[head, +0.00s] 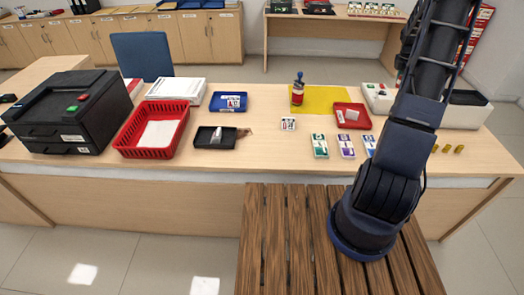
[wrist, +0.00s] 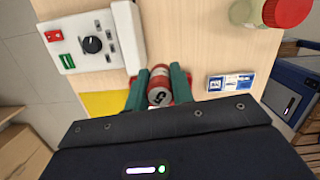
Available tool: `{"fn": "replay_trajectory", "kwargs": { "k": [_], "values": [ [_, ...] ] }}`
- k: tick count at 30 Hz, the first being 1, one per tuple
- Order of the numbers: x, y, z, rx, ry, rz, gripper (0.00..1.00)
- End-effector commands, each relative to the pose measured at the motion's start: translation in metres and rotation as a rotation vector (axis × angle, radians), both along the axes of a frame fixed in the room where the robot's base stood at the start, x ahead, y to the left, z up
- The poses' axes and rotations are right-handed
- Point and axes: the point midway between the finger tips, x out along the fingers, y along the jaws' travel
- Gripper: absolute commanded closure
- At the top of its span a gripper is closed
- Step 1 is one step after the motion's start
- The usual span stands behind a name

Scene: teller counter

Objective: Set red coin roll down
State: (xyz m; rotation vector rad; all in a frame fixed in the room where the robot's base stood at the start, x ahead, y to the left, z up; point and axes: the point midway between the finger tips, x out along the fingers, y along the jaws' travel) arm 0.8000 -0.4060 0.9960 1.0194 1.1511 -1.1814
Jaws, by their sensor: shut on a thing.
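My gripper (wrist: 159,80) has two green fingers, shut on the red coin roll (wrist: 160,88) in the wrist view. The roll is a red cylinder with a pale grey band and dark print, and it lies between the fingers. The light wood counter shows beyond it; I cannot tell whether the roll touches anything below. In the head view my dark arm reaches down at the right, and the gripper and the roll cannot be made out there.
A red tray (head: 342,123) holds a white item, beside a yellow mat (head: 325,92). A white device with a dial (wrist: 90,42) and a red-lidded jar (wrist: 287,12) show near my gripper. A red basket (head: 125,137) sits left.

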Motion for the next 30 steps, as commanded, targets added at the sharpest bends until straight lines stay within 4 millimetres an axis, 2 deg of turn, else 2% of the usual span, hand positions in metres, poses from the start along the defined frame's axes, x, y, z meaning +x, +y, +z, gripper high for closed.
{"fn": "replay_trajectory", "kwargs": {
  "k": [1,3,14,23,30],
  "values": [
    [0.006,0.023,0.001,0.000,0.000,0.022,1.00],
    [0.011,0.050,0.001,-0.001,-0.001,0.045,1.00],
    [0.019,0.189,0.002,0.000,0.001,0.158,1.00],
    [0.004,0.300,0.002,-0.001,-0.001,0.252,1.00],
    [-0.021,0.382,0.002,-0.001,0.000,0.326,1.00]
  ]
}}
